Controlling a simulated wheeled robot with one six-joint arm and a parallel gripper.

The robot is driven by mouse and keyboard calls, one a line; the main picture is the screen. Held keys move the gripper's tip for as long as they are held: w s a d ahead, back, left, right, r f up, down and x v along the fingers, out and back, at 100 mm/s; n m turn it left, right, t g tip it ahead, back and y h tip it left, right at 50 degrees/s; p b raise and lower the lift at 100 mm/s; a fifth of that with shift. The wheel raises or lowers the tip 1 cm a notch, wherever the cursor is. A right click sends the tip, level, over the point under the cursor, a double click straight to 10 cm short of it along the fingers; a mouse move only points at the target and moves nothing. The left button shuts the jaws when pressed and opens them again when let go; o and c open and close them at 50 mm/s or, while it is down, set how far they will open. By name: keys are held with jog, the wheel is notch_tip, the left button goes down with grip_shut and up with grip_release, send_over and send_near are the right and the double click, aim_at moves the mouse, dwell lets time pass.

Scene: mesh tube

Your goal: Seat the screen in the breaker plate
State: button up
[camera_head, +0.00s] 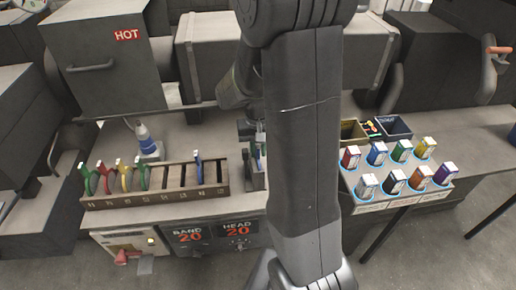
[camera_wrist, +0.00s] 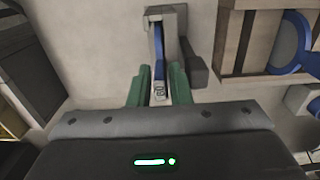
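In the wrist view, my gripper (camera_wrist: 158,92) has two green fingers, one on each side of a thin blue screen (camera_wrist: 159,62) seen edge-on. A gap shows between the fingers and the screen, so the gripper looks open around it. A small pale tag is on the screen's near end. The screen stands in a slot of a grey block (camera_wrist: 174,25), which may be the breaker plate's holder; I cannot tell how deep it sits. In the head view, a blue edge (camera_head: 258,156) shows at this block, beside my arm. My gripper is mostly hidden there.
A slotted wooden rack (camera_head: 155,194) left of the block holds green, red, yellow and blue ringed pieces. A bottle (camera_head: 147,140) stands behind it. Right of my arm is a tray of several coloured boxes (camera_head: 400,165) and dark bins (camera_head: 393,127). Dark machines stand behind.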

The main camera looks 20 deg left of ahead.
jog(key=shift+a+r, duration=0.1)
jog(key=shift+r, duration=0.55)
notch_tip(320, 180, up, 11)
jog(key=shift+f, duration=0.1)
notch_tip(320, 180, down, 12)
jog(key=shift+f, duration=0.25)
jog(key=shift+r, duration=1.15)
